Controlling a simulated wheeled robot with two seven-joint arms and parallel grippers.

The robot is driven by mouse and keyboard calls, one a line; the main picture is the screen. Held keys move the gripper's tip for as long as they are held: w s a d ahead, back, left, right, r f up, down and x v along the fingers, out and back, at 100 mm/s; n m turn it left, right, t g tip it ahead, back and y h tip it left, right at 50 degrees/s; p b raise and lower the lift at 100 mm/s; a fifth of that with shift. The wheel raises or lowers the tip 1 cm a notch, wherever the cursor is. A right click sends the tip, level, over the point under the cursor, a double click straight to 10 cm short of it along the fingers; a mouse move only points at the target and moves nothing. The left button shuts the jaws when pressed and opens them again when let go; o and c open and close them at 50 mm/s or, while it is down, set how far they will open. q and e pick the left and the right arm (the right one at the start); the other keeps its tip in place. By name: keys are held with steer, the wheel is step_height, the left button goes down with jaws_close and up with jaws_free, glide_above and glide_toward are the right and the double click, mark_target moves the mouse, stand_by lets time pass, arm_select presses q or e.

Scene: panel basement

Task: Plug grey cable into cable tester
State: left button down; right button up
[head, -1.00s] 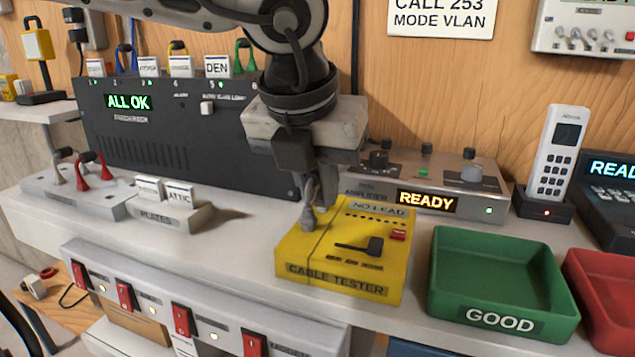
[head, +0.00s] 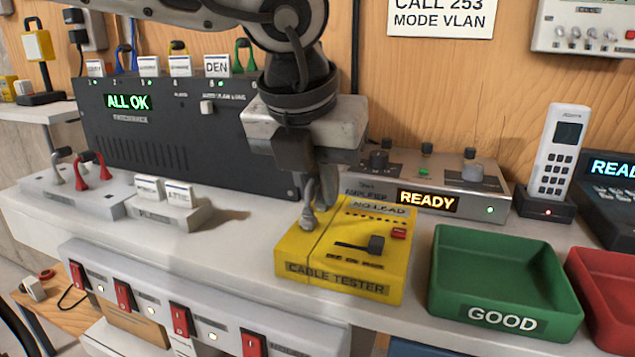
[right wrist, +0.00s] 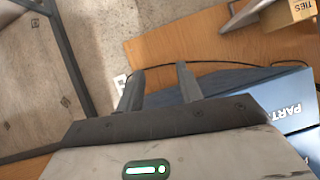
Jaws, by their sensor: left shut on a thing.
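The yellow cable tester (head: 345,262) sits on the white bench, and its display reads NO LEAD. My left gripper (head: 318,190) points down over the tester's back left part. It is shut on the grey cable (head: 308,216), whose lower end is at the tester's top face. I cannot tell whether that end is seated in a socket, as the fingers hide part of it. My right gripper (right wrist: 158,85) shows in the right wrist view with its two fingers apart and nothing between them, above the floor and a wooden surface.
A green GOOD tray (head: 505,280) and a red tray (head: 605,300) stand right of the tester. The amplifier (head: 440,185) reading READY is behind it. A dark rack (head: 180,140) reads ALL OK. A pale stand (head: 75,190) holds grey and red leads at left.

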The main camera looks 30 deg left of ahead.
arm_select(q)
steer(key=shift+f, duration=0.1)
stand_by(0.3)
stand_by(0.3)
steer(key=c, duration=0.9)
jaws_free()
steer(key=shift+r+p, duration=2.05)
steer(key=shift+r, duration=1.7)
